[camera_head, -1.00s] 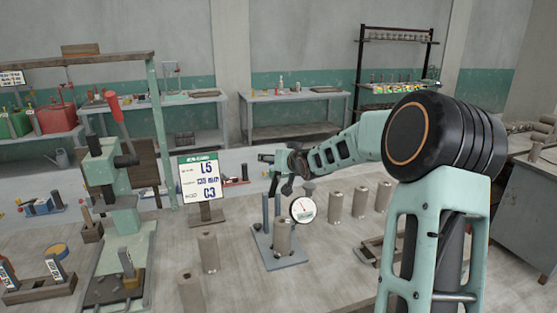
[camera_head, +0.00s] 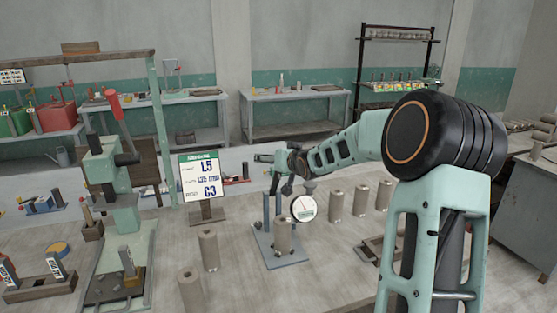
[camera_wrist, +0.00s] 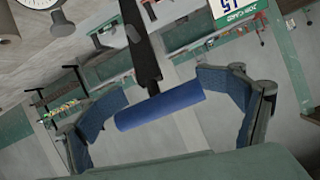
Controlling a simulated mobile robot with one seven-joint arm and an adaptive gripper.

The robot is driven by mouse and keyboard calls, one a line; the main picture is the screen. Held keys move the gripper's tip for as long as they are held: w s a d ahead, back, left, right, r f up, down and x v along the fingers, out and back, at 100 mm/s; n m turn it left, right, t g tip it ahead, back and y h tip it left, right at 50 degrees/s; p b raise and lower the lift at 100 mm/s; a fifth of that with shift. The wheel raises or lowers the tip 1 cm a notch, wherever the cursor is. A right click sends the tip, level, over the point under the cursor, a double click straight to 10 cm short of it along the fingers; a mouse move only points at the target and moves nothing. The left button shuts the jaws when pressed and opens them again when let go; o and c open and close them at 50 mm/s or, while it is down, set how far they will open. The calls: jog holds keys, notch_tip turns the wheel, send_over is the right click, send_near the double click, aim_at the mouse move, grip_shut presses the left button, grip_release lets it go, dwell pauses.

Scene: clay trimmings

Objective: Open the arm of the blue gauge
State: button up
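The blue gauge (camera_head: 265,254) stands on the bench in the middle of the head view. It has a flat blue-grey base, upright posts and a round white dial (camera_head: 304,208); a grey clay cylinder (camera_head: 283,237) stands on its base. My gripper (camera_head: 278,164) is above the gauge, partly blending with its top. In the wrist view, a blue round handle (camera_wrist: 160,105) on a dark bar (camera_wrist: 140,45) lies between my two blue-padded fingers (camera_wrist: 160,86). The fingers are spread apart, near the handle's ends; I cannot tell whether they touch it. Part of the dial shows at the top left.
Several clay cylinders stand on the bench, left (camera_head: 209,250) and right (camera_head: 336,205) of the gauge. A sign card (camera_head: 199,178) stands behind it to the left. A green press (camera_head: 110,180) stands farther left. A low wooden holder (camera_head: 368,250) lies to the right.

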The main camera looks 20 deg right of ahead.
jog(key=shift+o, duration=0.3)
jog(key=shift+d+r, duration=0.1)
jog(key=shift+s+r, duration=0.1)
jog(key=shift+s, duration=0.05)
jog(key=v, duration=1.1)
jog(key=shift+s, duration=0.3)
